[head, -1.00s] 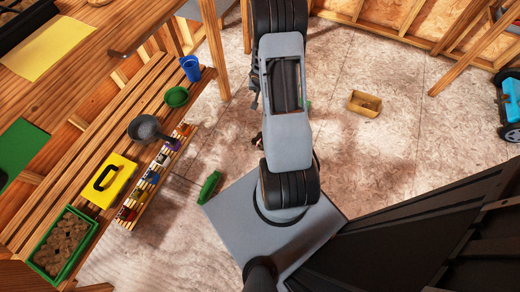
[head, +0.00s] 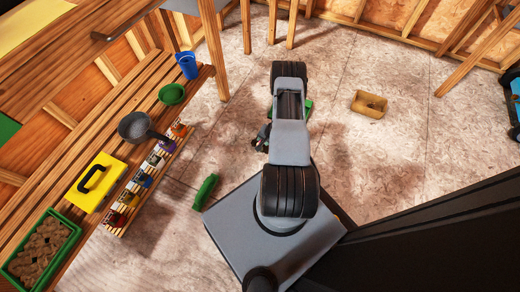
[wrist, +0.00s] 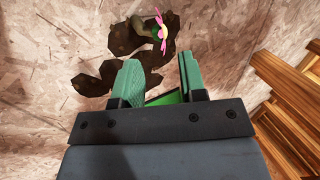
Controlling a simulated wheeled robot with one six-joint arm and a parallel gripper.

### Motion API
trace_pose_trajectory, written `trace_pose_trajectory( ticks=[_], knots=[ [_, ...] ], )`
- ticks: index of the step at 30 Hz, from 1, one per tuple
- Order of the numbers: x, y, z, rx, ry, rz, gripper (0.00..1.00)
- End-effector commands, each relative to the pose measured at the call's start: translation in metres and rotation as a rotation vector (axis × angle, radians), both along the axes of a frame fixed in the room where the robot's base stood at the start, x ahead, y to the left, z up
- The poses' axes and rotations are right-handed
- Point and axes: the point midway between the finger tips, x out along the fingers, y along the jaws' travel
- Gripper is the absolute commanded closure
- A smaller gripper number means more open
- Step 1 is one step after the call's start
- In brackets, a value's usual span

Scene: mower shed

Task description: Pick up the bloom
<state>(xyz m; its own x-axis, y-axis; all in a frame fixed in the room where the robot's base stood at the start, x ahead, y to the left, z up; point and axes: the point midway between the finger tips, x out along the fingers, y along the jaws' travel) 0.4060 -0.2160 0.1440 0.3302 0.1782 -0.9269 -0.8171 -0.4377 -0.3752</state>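The bloom (wrist: 162,30), with pink petals and a yellow centre, shows at the top of the wrist view. It lies by dark clumps (wrist: 128,38) that look like spilled soil on the floor. My gripper (wrist: 159,62) is open, its two green fingers apart. The bloom is beyond the fingertips, roughly in line with the gap, and not touched. Something bright green (wrist: 172,97) shows low between the fingers; I cannot tell what it is. In the head view I cannot make out the bloom, and my arm covers much of that area.
On the left, a wooden bench (head: 109,131) holds a yellow case (head: 99,182), a dark pan (head: 135,126), green and blue containers and a green tray (head: 70,250). A green object (head: 205,192) and a tan box (head: 369,104) lie on the floor.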

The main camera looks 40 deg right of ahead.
Motion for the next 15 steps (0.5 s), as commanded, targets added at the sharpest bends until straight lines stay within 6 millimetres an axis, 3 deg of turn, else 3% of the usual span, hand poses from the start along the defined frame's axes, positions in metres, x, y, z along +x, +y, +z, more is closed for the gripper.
trace_pose_trajectory(
  ticks=[15],
  knots=[
    [0.013, 0.007, -0.036, -0.001, 0.000, 0.003, 0.62]
  ],
)
